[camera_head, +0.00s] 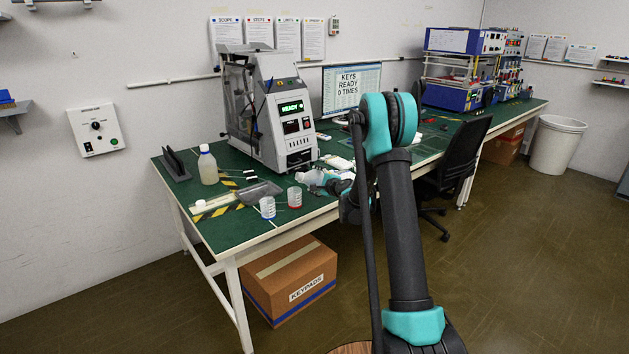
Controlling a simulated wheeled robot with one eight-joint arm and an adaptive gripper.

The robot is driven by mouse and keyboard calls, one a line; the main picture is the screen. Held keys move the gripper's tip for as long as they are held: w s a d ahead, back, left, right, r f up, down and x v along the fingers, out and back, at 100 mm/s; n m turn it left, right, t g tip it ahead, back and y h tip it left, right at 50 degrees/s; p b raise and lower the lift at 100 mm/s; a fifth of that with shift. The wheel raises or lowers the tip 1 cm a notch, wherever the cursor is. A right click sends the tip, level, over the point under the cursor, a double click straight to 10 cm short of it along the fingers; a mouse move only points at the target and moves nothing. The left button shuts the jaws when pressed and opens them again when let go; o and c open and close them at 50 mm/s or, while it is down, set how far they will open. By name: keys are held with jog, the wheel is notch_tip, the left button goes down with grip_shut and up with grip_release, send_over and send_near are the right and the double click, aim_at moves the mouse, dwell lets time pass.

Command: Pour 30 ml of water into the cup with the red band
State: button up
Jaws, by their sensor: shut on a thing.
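The cup with the red band (294,197) stands upright near the front edge of the green table. A similar cup with a blue band (267,208) stands to its left. My gripper (327,181) is to the right of the red-banded cup, partly hidden behind my own arm. It is shut on a pale container (310,177), which looks like a bottle lying sideways with its end towards the left. The pale container is up and right of the red-banded cup in the picture. Its mouth and any water are too small to make out.
A white-capped bottle (208,165) stands at the left of the green table (222,228). A grey tray (260,190) lies behind the cups. A test machine (270,110) and a monitor (351,88) stand behind. A chair (455,160) is at right, a keypad carton (290,280) below.

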jog(key=shift+f+n, duration=0.2)
jog(key=shift+n, duration=0.1)
dwell(0.4)
jog(key=shift+d+f+n+h, duration=0.15)
jog(key=shift+n+h, duration=0.25)
jog(key=shift+n, duration=0.3)
dwell(0.4)
jog(key=shift+r+n, duration=0.4)
jog(key=shift+r, duration=0.05)
dwell(0.7)
dwell(1.7)
